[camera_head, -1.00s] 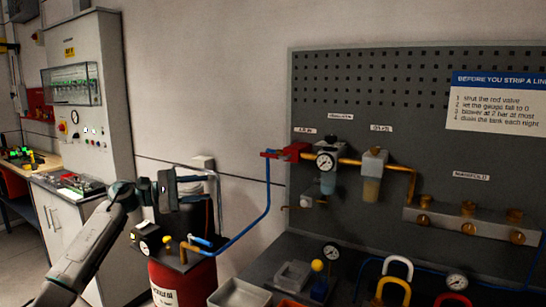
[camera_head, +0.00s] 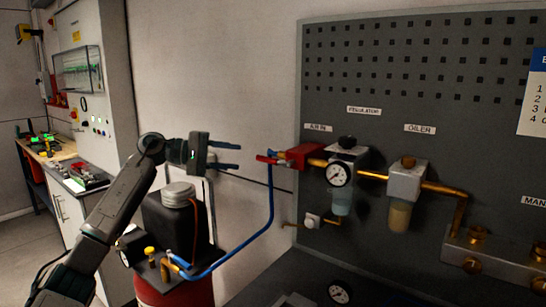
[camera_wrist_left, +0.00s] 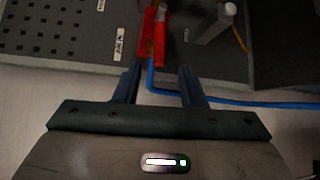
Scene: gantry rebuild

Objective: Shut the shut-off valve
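The red shut-off valve (camera_head: 304,154) sits on the pegboard under the "AIR IN" label, at the left end of the brass pipe line. Its red lever (camera_head: 267,159) sticks out to the left, above the blue hose. In the left wrist view the red valve (camera_wrist_left: 152,38) lies just beyond the fingertips. My left gripper (camera_head: 238,157) is open and empty, its two blue-grey fingers pointing right at the lever, a short gap away. The open fingers also show in the left wrist view (camera_wrist_left: 161,82). My right gripper is not in view.
A blue hose (camera_head: 268,215) hangs from the valve down to the red tank (camera_head: 180,292). A regulator with gauge (camera_head: 339,174) and an oiler (camera_head: 404,182) sit right of the valve. A black compressor (camera_head: 172,222) stands below my left gripper.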

